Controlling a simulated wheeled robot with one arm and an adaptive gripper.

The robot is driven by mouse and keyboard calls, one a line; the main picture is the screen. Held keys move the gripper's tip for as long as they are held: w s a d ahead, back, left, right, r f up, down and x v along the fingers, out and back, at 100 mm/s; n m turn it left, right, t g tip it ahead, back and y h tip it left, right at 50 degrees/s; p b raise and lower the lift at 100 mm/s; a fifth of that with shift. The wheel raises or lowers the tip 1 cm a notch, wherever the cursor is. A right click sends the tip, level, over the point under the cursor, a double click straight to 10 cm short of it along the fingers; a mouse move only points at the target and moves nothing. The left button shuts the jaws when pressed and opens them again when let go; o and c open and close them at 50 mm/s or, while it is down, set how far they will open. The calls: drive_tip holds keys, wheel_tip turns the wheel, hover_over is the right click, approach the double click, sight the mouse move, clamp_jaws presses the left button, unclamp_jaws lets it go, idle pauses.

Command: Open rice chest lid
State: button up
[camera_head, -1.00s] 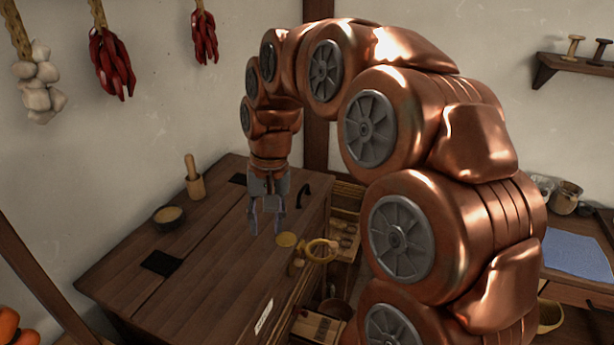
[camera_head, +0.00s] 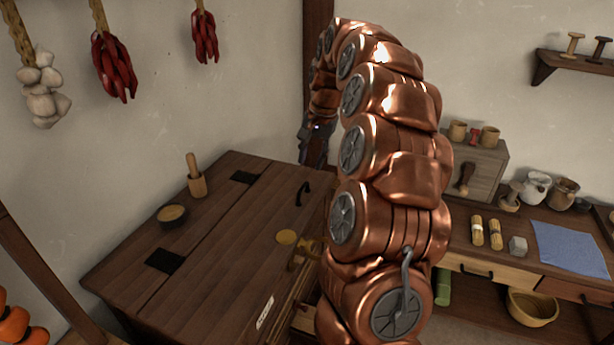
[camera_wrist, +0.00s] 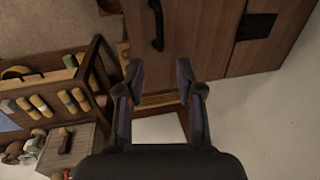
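The rice chest is the large dark wooden box at the left in the head view, with its wide plank lid (camera_head: 225,238) shut flat. A black curved handle (camera_head: 303,192) stands on the lid near its right edge; it also shows at the top of the wrist view (camera_wrist: 157,25). Two black hinge plates lie along the lid's far side, one of them a dark patch (camera_head: 163,260). My gripper (camera_head: 313,160) hangs above and behind the handle, apart from it. In the wrist view its two fingers (camera_wrist: 160,90) are spread, with nothing between them.
A yellow disc (camera_head: 287,237) lies near the lid's front edge. A workbench with a blue cloth (camera_head: 570,249) stands at the right.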

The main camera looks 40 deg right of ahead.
sight(305, 183)
drive_tip(key=shift+w+a+f+p, duration=0.1)
drive_tip(key=shift+w+f+p, duration=0.2)
drive_tip(key=shift+f, duration=0.85)
drive_tip(key=shift+w+a+f+p, duration=0.15)
drive_tip(key=shift+f+p, duration=0.25)
drive_tip(key=shift+f, duration=0.7)
drive_tip(key=shift+w+a+f+p, duration=0.15)
drive_tip(key=shift+f+p, duration=0.2)
drive_tip(key=shift+f, duration=0.8)
drive_tip(key=shift+c, duration=0.3)
clamp_jaws()
